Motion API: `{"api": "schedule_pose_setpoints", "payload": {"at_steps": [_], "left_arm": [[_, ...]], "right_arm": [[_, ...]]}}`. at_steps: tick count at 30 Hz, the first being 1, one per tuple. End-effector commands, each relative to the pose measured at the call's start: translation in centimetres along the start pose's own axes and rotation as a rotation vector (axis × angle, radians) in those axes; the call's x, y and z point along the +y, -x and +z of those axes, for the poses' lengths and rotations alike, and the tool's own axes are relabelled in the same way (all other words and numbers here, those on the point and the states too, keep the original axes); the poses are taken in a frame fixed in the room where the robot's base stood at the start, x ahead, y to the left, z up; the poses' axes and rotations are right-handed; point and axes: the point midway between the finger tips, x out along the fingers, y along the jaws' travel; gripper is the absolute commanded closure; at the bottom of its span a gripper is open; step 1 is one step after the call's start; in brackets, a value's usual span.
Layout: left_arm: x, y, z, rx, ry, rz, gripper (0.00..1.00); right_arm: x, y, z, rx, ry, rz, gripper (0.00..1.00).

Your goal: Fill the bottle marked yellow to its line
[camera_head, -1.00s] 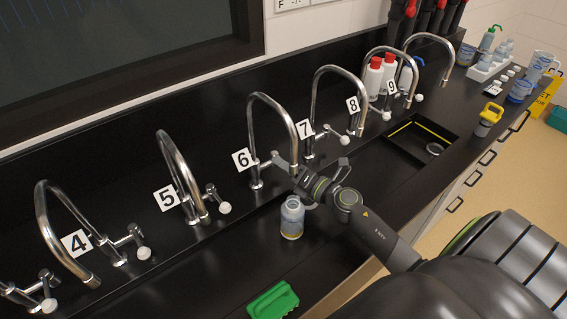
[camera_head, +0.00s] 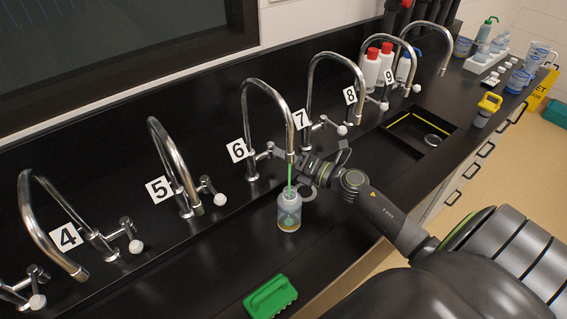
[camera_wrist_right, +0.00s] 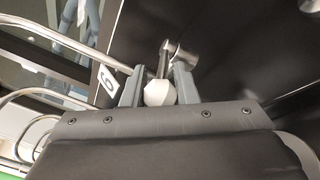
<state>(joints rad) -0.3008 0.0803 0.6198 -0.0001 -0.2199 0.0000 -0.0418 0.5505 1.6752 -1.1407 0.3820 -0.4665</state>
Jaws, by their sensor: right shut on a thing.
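A clear bottle (camera_head: 289,214) stands upright under the spout of tap 6 (camera_head: 270,100). A green stream (camera_head: 289,180) runs from the spout into its mouth. A yellowish band shows low on the bottle; I cannot make out its line or the exact liquid level. My right gripper (camera_head: 280,156) is at the handle of tap 6, behind the bottle. In the right wrist view my right gripper (camera_wrist_right: 158,82) has its fingers on either side of the white handle knob (camera_wrist_right: 159,93), shut on it. My left gripper is not in view.
Tap 5 (camera_head: 172,160) and tap 4 (camera_head: 50,210) stand to the left, tap 7 (camera_head: 312,90) to the right. A green brush-like block (camera_head: 270,297) lies near the front edge. A sink (camera_head: 421,133) and a yellow-topped item (camera_head: 487,108) are farther right.

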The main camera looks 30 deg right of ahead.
Motion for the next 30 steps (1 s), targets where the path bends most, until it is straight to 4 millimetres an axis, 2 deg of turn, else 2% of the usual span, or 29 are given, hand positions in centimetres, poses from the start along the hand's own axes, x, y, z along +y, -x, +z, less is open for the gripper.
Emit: {"api": "schedule_pose_setpoints", "payload": {"at_steps": [1, 5, 17, 18, 22, 23, 30], "left_arm": [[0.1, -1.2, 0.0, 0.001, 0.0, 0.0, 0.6], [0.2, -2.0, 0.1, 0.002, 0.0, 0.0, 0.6], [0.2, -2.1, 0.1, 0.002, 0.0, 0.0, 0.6], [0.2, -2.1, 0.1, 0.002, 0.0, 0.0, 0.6], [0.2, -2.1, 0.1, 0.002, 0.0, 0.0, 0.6], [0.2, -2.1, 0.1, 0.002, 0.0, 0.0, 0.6], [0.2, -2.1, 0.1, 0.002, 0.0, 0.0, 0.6]], "right_arm": [[-0.6, 0.0, 0.0, 0.019, 0.006, 0.013, 1.0], [-0.6, 0.1, 0.3, 0.058, 0.003, 0.04, 1.0], [-0.3, 0.1, 0.5, 0.077, 0.001, 0.052, 1.0], [-0.3, 0.1, 0.5, 0.077, 0.001, 0.052, 0.72], [-0.3, 0.1, 0.5, 0.077, 0.0, 0.052, 0.55], [-0.3, 0.1, 0.5, 0.077, 0.0, 0.052, 0.52], [-0.3, 0.1, 0.5, 0.078, 0.0, 0.053, 0.52]]}}
